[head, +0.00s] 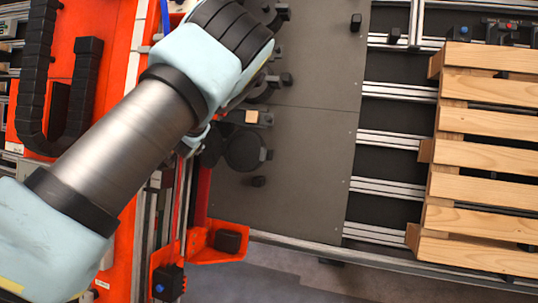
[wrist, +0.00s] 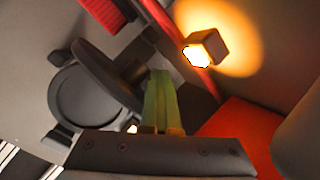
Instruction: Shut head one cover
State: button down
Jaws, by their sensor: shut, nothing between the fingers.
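In the wrist view, a round dark head (wrist: 92,103) with a raised rim lies on the grey plate. A dark cover (wrist: 106,74) stands raised and tilted at its edge, seen nearly edge-on. My gripper (wrist: 160,76), with green fingers, is shut and empty just right of the cover; I cannot tell whether it touches. In the head view, a round dark disc (head: 245,150) shows just right of my arm. My gripper is mostly hidden behind my arm there.
A lit lamp (wrist: 207,47) sits near the fingers, at upper right in the wrist view. In the head view, a wooden pallet (head: 482,156) lies on rails at right. An orange frame (head: 212,246) edges the grey plate (head: 310,140), which has clear room at right.

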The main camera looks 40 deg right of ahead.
aim_at(208, 142)
jog(key=shift+s+d+r, duration=0.1)
jog(key=shift+s+d, duration=0.15)
jog(key=shift+s, duration=0.55)
jog(key=shift+s+d+r, duration=0.1)
jog(key=shift+s+d, duration=0.1)
jog(key=shift+s, duration=0.65)
jog(key=shift+s+d, duration=0.25)
jog(key=shift+s, duration=0.55)
jog(key=shift+s+d, duration=0.1)
jog(key=shift+s+d+f+b, duration=0.1)
jog(key=shift+s+d+b, duration=0.15)
jog(key=shift+s+d, duration=0.45)
jog(key=shift+s+d+f+b, duration=0.1)
jog(key=shift+s+d+b, duration=0.15)
jog(key=shift+s+d, duration=0.35)
jog(key=shift+s+a, duration=0.15)
